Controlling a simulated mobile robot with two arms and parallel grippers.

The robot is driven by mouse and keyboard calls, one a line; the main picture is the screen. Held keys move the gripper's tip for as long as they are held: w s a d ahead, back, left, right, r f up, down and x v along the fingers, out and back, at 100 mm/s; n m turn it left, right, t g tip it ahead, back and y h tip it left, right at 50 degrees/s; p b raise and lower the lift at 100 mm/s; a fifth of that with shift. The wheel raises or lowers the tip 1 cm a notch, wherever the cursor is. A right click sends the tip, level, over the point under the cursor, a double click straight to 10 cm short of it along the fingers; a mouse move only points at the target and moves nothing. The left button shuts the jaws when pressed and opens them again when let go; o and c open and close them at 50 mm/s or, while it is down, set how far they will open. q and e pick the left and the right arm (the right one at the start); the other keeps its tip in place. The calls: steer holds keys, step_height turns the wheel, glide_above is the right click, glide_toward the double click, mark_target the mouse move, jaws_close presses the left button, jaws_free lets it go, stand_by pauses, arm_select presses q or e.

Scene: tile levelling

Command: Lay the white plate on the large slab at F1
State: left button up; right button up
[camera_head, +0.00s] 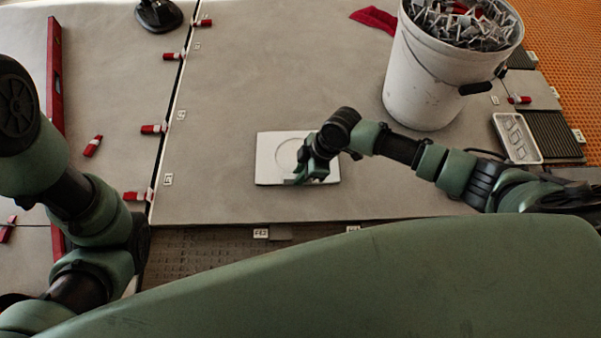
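The white plate (268,160) is a flat rectangle with a round ring marking, over the front middle of the large grey slab (230,95). It looks level; I cannot tell whether it rests on the slab or is held just above it. My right gripper (301,177) points down at the plate's right half and covers part of it. Its fingertips are hidden against the plate, so I cannot tell whether they grip it. My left arm is folded at the left edge, and its gripper does not show clearly. Small labels lie along the slab's edges; I cannot read F1 surely.
A white bucket (415,85) full of metal clips stands at the slab's back right, near a red cloth (375,18). A white tray (517,138) lies at the right. Red-and-white clips (153,129) line the left joint. A red level (54,80) lies farther left.

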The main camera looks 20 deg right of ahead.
steer(key=o, duration=0.3)
steer(key=shift+r, duration=0.15)
